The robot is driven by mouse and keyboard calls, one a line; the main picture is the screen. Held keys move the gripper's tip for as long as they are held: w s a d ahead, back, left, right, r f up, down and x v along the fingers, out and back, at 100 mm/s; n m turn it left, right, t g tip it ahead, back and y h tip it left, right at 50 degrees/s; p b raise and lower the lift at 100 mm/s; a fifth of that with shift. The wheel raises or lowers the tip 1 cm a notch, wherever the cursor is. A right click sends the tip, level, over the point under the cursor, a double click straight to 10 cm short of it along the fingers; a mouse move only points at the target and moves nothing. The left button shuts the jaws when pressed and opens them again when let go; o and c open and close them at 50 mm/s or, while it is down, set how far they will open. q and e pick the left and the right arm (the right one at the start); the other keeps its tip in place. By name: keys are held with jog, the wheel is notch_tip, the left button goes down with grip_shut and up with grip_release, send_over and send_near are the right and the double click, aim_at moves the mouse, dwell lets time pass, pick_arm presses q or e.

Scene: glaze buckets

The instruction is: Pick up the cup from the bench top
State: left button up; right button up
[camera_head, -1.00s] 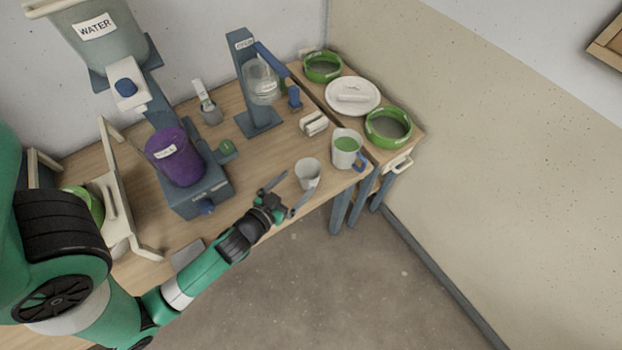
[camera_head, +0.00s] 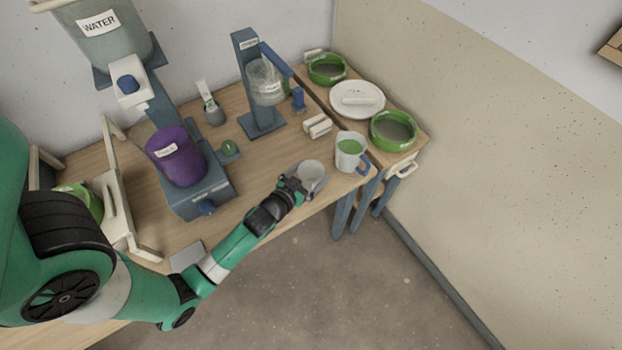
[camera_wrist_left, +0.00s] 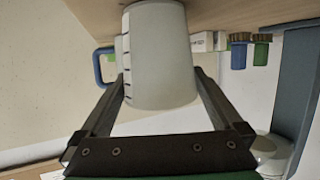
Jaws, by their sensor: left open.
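The cup (camera_head: 312,172) is a small pale grey-white cup on the wooden bench top (camera_head: 270,160), near its front edge. My left gripper (camera_head: 309,184) is open, with one finger on each side of the cup. In the left wrist view the cup (camera_wrist_left: 160,60) fills the middle, between the two spread fingers of the left gripper (camera_wrist_left: 160,92), and appears upside down with tick marks on its side. I cannot tell whether either finger touches it. My right gripper does not show.
A jug with green contents (camera_head: 349,152) and a blue handle stands just right of the cup. Behind are a blue stand with a clear vessel (camera_head: 267,82) and a white block (camera_head: 318,125). A purple bucket (camera_head: 175,157) stands to the left. Green bowls (camera_head: 393,131) are at the right.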

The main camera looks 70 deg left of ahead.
aim_at(317, 167)
pick_arm(q)
jog(key=x, duration=0.3)
jog(key=shift+c, duration=0.2)
jog(key=shift+r, duration=0.1)
jog(key=c, duration=1)
jog(key=shift+o, duration=0.2)
